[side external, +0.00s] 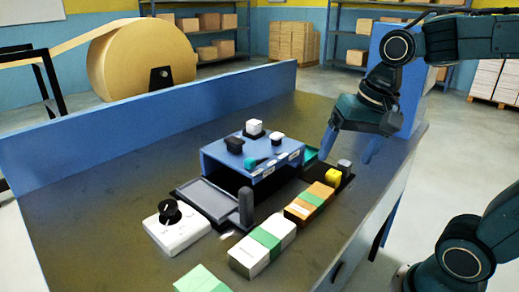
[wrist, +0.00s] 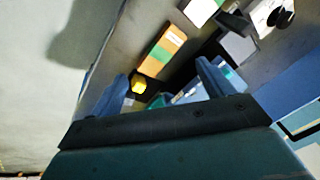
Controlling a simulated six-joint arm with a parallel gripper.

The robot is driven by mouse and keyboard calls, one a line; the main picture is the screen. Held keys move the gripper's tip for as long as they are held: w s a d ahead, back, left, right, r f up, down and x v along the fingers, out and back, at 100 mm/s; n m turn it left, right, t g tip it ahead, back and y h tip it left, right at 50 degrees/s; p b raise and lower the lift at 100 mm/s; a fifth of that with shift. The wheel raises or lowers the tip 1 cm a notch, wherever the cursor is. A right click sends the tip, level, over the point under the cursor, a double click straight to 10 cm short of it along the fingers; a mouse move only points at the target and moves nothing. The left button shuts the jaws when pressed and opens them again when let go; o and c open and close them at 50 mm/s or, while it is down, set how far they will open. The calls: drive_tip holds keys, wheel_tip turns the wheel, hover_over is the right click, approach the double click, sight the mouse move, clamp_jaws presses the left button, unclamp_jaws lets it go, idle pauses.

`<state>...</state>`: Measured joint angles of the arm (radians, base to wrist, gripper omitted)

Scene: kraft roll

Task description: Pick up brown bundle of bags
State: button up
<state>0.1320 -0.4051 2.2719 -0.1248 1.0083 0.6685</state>
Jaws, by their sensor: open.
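The brown bundle of bags (side external: 309,203) lies on the table in front of the blue box's right side, with a green band around its middle. In the wrist view the brown bundle (wrist: 163,48) shows beyond my fingertips, upper centre. My gripper (side external: 346,152) is open and empty, above the table's right side, behind and higher than the bundle. In the wrist view the two blue fingers of my gripper (wrist: 162,76) are spread apart, with a yellow block between them in the picture.
A yellow block (side external: 331,176) and a grey block (side external: 345,167) sit just behind the bundle. A white bundle with a green band (side external: 248,258) lies in front. The blue box (side external: 225,158), dark upright cylinder (side external: 246,207) and white knob device (side external: 178,236) stand left. The table's right edge is close.

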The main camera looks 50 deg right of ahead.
drive_tip(key=w+d+f+m+g+y, duration=0.1)
drive_tip(key=w+d+f+m+g, duration=0.2)
drive_tip(key=w+m, duration=0.5)
drive_tip(key=shift+w+d+f+m, duration=0.15)
drive_tip(key=shift+d+m, duration=0.7)
drive_tip(key=shift+m, duration=0.25)
hover_over(311, 198)
drive_tip(key=shift+d+f, duration=0.15)
drive_tip(key=shift+f, duration=2)
drive_tip(key=shift+d+f, duration=0.15)
drive_tip(key=shift+f, duration=2)
drive_tip(key=shift+f, duration=0.1)
drive_tip(key=shift+a+f, duration=0.15)
drive_tip(key=shift+f, duration=1.1)
drive_tip(key=shift+a+f, duration=0.15)
drive_tip(key=shift+f, duration=1.05)
drive_tip(key=shift+c, duration=0.4)
drive_tip(key=c, duration=1)
